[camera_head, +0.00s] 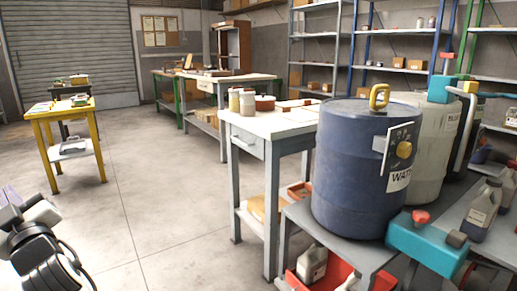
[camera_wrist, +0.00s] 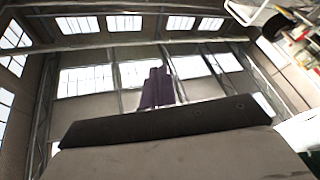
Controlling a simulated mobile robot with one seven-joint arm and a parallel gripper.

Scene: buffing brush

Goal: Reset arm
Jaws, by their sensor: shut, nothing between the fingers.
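My gripper (camera_wrist: 158,86) shows in the wrist view as dark purple fingers beyond a dark edge of my own wrist. The fingers are together, with nothing held between them. They stand out against bright windows and a high ceiling, so the wrist camera faces upward. In the head view, part of my arm shows at the lower left edge, with a purple piece at its top. It is apart from the tables.
A blue drum (camera_head: 350,165) stands on a grey stand at right, beside a pale drum (camera_head: 425,145). A white-topped workbench (camera_head: 275,122) is at centre, a yellow table (camera_head: 62,108) at left. Shelves line the back wall. The concrete floor (camera_head: 150,210) between them is clear.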

